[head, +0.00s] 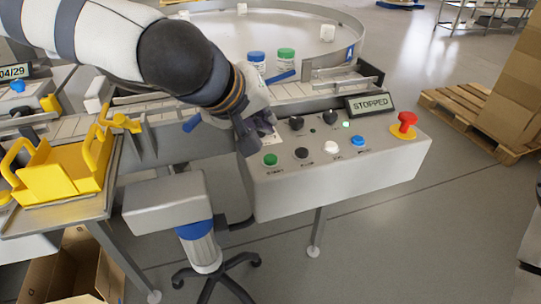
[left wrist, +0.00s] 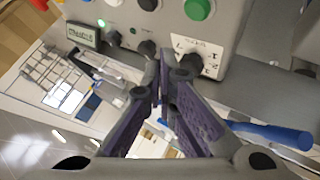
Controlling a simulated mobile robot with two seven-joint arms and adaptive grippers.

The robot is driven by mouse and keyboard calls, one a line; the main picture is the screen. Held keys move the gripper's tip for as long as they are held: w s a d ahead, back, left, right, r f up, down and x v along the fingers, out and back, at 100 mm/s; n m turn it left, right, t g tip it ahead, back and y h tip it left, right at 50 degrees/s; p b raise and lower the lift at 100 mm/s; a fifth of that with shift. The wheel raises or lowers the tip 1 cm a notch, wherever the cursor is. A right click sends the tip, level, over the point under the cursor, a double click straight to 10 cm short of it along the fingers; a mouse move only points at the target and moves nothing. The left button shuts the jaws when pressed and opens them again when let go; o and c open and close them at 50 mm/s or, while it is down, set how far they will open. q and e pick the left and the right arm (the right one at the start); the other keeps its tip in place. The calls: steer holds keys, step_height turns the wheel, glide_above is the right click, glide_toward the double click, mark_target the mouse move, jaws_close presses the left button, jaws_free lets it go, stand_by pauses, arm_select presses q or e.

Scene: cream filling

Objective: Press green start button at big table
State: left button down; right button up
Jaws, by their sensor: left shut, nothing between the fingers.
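The green start button (head: 270,159) is at the front left of the grey control panel (head: 345,180). In the left wrist view the green button (left wrist: 199,9) shows at the top, cut by the frame edge. My left gripper (head: 248,146) is shut and empty at the panel's left end, just left of and behind the green button. In the left wrist view its fingertips (left wrist: 165,62) are close together and appear apart from the button. The display (head: 370,103) reads STOPPED. My right gripper is not in view.
Black, white and blue controls (head: 358,141) sit right of the green button, with a red emergency knob (head: 404,122) at the far right. A conveyor and a round table (head: 220,35) with blue- and green-lidded jars lie behind. A stool (head: 165,201) stands in front at left.

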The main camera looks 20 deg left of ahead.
mark_target(266, 157)
arm_select(q)
steer(key=shift+f+b, duration=0.3)
steer(key=shift+f, duration=1.75)
steer(key=shift+f, duration=0.4)
